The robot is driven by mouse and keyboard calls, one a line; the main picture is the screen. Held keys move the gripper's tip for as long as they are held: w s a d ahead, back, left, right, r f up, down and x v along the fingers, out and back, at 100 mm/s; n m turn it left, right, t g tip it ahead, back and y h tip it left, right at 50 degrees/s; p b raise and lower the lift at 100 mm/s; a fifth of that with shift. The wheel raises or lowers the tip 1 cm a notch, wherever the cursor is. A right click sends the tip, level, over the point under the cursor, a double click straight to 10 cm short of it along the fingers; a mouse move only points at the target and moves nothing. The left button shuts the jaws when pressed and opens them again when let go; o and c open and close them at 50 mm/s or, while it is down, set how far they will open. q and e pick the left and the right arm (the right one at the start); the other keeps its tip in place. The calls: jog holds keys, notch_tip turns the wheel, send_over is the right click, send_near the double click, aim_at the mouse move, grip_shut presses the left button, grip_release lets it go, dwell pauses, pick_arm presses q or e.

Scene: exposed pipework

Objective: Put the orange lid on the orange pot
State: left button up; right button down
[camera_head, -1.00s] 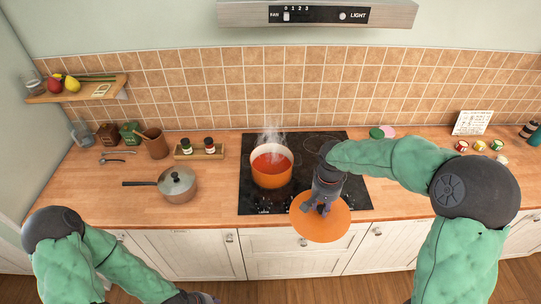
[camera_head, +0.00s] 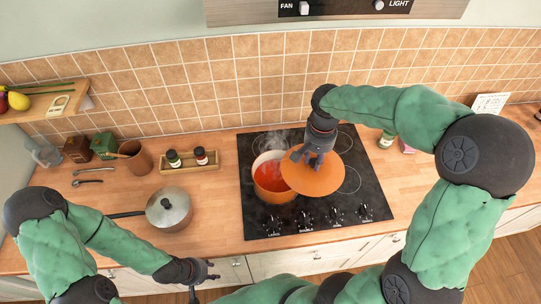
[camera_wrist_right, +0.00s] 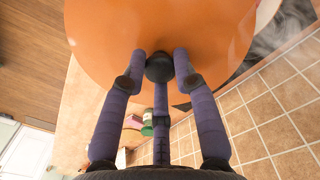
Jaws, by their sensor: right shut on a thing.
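The orange pot (camera_head: 268,186) stands on the left part of the black hob, holding red liquid and steaming. My right gripper (camera_head: 312,162) is shut on the dark knob of the orange lid (camera_head: 318,180). The lid is held up and overlaps the right side of the pot in the head view; its exact height above the pot is hard to tell.
A grey lidded saucepan (camera_head: 169,207) stands on the counter left of the hob (camera_head: 355,200). A spice rack (camera_head: 190,165) and a brown utensil cup (camera_head: 137,160) stand behind it. The tiled wall (camera_head: 230,75) is behind the hob, with the hood (camera_head: 330,10) above.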

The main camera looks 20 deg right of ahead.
aim_at(291, 152)
jog(key=shift+w+a, duration=0.15)
jog(key=shift+w, duration=0.05)
jog(key=w+a+f, duration=0.1)
jog(key=w, duration=0.1)
jog(key=w+a+f, duration=0.1)
jog(key=w, duration=0.1)
jog(key=w+a+f+p, duration=0.1)
jog(key=w, duration=0.2)
jog(key=shift+a+f, duration=0.3)
jog(key=shift+a, duration=0.05)
jog(key=w+a+f, duration=0.1)
jog(key=w+f, duration=0.1)
jog(key=f, duration=0.2)
jog(key=w+a+f+p, duration=0.1)
jog(key=w+f, duration=0.1)
jog(key=f, duration=0.3)
jog(key=shift+w+a, duration=0.2)
jog(key=shift+w, duration=0.15)
jog(key=shift+f, duration=0.1)
jog(key=shift+f+b, duration=0.35)
jog(key=shift+f+b, duration=0.25)
jog(key=shift+b, duration=0.05)
